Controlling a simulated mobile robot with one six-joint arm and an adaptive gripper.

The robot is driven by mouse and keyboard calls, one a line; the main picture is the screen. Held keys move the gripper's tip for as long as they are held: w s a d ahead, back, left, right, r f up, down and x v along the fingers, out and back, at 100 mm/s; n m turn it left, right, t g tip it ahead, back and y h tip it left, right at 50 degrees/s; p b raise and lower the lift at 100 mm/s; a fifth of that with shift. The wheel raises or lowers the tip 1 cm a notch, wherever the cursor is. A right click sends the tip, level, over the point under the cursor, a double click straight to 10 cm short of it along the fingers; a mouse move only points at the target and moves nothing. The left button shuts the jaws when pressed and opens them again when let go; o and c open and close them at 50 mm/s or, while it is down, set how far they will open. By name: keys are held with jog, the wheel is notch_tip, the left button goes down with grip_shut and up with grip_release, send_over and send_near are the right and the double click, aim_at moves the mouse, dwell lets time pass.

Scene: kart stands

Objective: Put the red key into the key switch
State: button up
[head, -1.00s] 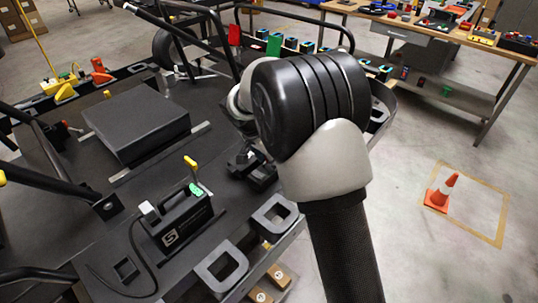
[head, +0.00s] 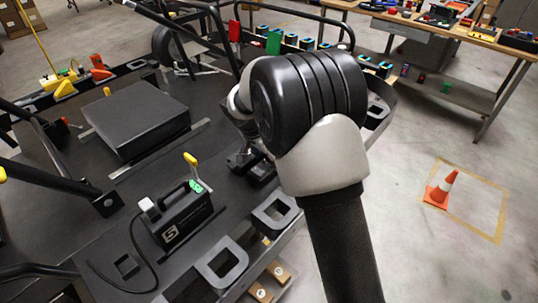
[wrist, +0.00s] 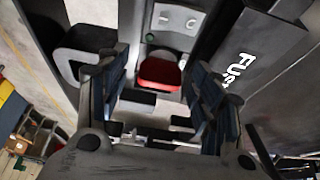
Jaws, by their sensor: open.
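In the wrist view a red piece (wrist: 159,72), which looks like the red key's head, lies between the fingers of my gripper (wrist: 159,60). The fingers are open, one on each side, with visible gaps to it. Just beyond it is a grey plate (wrist: 178,20) with white marks, which may be the key switch's face. I cannot tell whether the red piece is seated in anything. In the head view my gripper (head: 252,168) is low over the kart's black deck, partly hidden by my arm. The red key cannot be made out there.
A dark box with white lettering (wrist: 262,55) stands close right of the fingers in the wrist view. In the head view a black case with a yellow-tipped lever (head: 180,218) and grey brackets (head: 222,262) sit near my gripper. Black kart tubes (head: 50,165) rise at left.

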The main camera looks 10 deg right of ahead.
jog(key=v, duration=1.2)
jog(key=s+d+r+n+y, duration=0.1)
jog(key=s+d+r+n, duration=0.15)
jog(key=s+r, duration=0.45)
jog(key=s+d+r+n+y, duration=0.1)
jog(key=s+d+r+n, duration=0.15)
jog(key=s, duration=0.85)
jog(key=s+f+n+t+y, duration=0.1)
jog(key=s+n, duration=0.2)
jog(key=s, duration=0.4)
jog(key=s+f+n, duration=0.2)
jog(key=s, duration=0.6)
jog(key=shift+a+f+n+t+y, duration=0.35)
jog(key=shift+a+n+t+y, duration=0.05)
jog(key=shift+a, duration=0.05)
